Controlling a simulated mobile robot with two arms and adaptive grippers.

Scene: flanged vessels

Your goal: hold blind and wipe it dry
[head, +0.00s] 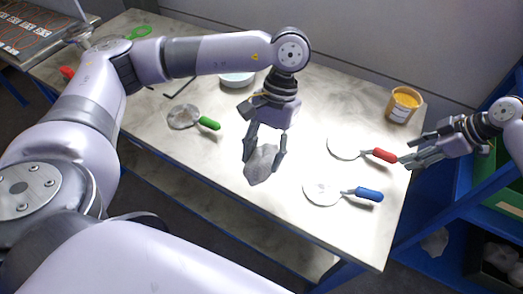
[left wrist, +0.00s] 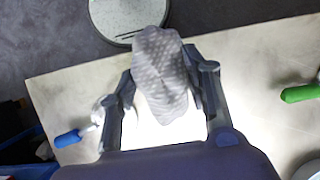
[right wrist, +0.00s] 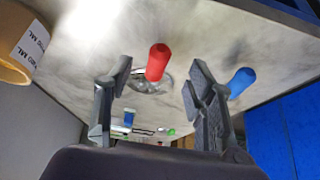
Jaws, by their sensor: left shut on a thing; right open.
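My left gripper (head: 263,162) is shut on a grey cloth (head: 261,166), which hangs above the table's front part. In the left wrist view the dotted cloth (left wrist: 160,75) is pinched between both fingers. A round flat blind with a red handle (head: 384,155) lies at the table's right, its pale disc (head: 344,148) to the left. My right gripper (head: 408,152) is open at the handle's right end. In the right wrist view the red handle (right wrist: 158,62) shows between the spread fingers; I cannot tell whether they touch it. Similar blinds have a blue handle (head: 368,194) and a green handle (head: 209,123).
An orange tub (head: 403,104) stands at the back right corner. A pale round dish (head: 237,79) is behind my left wrist. Blue shelving (head: 450,215) is right of the table. The table's front left (head: 200,155) is clear.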

